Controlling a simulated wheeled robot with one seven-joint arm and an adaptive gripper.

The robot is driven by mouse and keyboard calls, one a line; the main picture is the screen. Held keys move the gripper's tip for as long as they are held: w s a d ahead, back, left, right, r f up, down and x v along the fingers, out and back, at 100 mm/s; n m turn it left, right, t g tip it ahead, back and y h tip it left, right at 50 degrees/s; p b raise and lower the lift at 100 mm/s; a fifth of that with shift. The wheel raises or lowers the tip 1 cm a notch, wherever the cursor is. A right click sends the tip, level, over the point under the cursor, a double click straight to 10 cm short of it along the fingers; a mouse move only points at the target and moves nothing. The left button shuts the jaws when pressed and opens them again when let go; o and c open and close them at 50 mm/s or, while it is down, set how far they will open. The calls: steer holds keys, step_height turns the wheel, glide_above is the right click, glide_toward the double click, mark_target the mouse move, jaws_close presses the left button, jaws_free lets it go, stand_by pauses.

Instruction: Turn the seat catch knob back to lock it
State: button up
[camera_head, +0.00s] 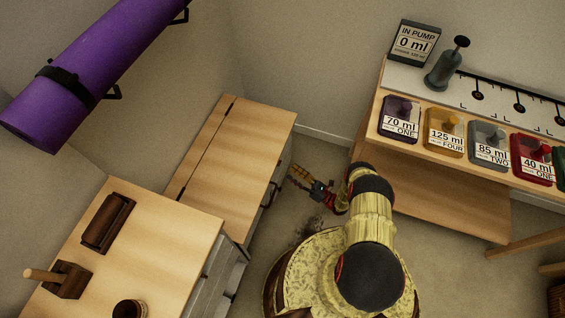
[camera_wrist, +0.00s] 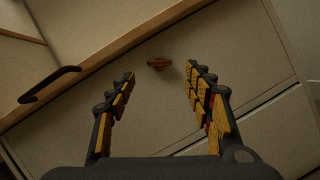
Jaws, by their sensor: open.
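The catch knob (camera_wrist: 159,63) is a small brown piece on the pale front of the wooden bench seat, just under the edge of its top, in the wrist view. My gripper (camera_wrist: 160,80) is open, with its two yellow and black fingers apart on the left and right. The knob shows between and just beyond the fingertips, and I see no contact. In the head view my gripper (camera_head: 302,177) is beside the front of the bench seat (camera_head: 240,150), and the knob cannot be made out there.
A black handle (camera_wrist: 50,84) is on the front left of the knob in the wrist view. A wooden cabinet (camera_head: 160,235) stands at the lower left. A shelf table (camera_head: 440,170) with colored valve boxes is at the right. A purple rolled mat (camera_head: 110,60) hangs on the wall.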

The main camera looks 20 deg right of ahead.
steer(key=x, duration=0.6)
steer(key=shift+b, duration=0.3)
steer(key=shift+w+a+r, duration=0.1)
steer(key=shift+w, duration=0.05)
steer(key=shift+c, duration=1)
steer(key=c, duration=1)
steer(key=shift+o, duration=0.2)
steer(key=shift+m, duration=0.5)
steer(key=m+h, duration=0.2)
steer(key=m, duration=0.2)
steer(key=m+h, duration=0.2)
steer(key=m, duration=0.3)
steer(key=m+h, duration=0.1)
steer(key=m, duration=0.3)
steer(key=shift+s+a+r+g+h, duration=0.1)
steer(key=shift+s+r+g+h, duration=0.1)
steer(key=shift+r+g+h, duration=0.15)
steer(key=shift+m, duration=0.3)
